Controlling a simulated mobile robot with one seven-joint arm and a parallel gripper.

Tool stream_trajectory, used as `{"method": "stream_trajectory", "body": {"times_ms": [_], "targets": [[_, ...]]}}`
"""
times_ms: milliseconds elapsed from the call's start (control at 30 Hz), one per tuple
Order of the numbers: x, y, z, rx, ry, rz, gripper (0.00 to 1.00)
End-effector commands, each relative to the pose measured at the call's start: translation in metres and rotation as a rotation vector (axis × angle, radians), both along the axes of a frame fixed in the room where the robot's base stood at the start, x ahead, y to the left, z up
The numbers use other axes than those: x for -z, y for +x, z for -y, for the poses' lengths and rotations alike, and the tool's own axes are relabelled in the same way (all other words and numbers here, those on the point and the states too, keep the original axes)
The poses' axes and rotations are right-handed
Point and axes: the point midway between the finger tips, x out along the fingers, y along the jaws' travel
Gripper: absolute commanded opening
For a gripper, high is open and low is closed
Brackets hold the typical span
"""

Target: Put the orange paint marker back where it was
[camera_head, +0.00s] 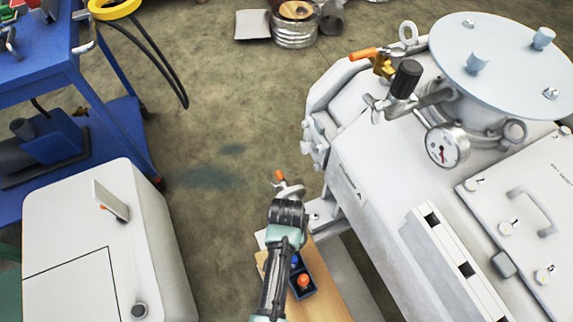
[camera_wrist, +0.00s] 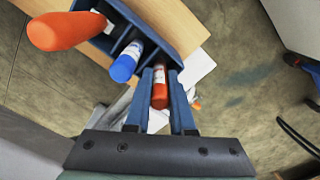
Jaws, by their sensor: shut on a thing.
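A dark blue marker rack (camera_wrist: 110,42) shows in the wrist view. A red-orange marker (camera_wrist: 160,92) with a white label is between the two fingers of my gripper (camera_wrist: 161,100), which is shut on it. This marker is at the rack's right end; I cannot tell how deep it sits in that compartment. A blue marker (camera_wrist: 125,65) stands in the neighbouring compartment. A brighter orange marker (camera_wrist: 65,30) is at the rack's other end; it also shows in the head view (camera_head: 303,281). In the head view my arm hides the held marker and part of the rack (camera_head: 301,294).
The rack stands on a wooden surface (camera_head: 325,285) beside a large white vacuum machine (camera_head: 385,205) with a gauge. A small orange-handled valve (camera_head: 280,176) is just beyond my gripper. A white cabinet (camera_head: 105,235) and blue cart (camera_head: 115,130) are left. Floor between is clear.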

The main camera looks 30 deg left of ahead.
Motion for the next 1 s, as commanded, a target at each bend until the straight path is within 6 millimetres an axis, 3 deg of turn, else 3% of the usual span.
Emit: {"method": "stream_trajectory", "body": {"times_ms": [300,333,500,800,1000], "targets": [[0.003,0.000,0.000,0.000,0.000,0.000,0.00],[0.003,0.000,0.000,0.000,0.000,0.000,0.25],[0.002,0.000,0.000,0.000,0.000,0.000,0.52],[0.000,0.000,0.000,0.000,0.000,0.000,0.52],[-0.028,0.000,0.000,0.000,0.000,0.002,0.52]]}}
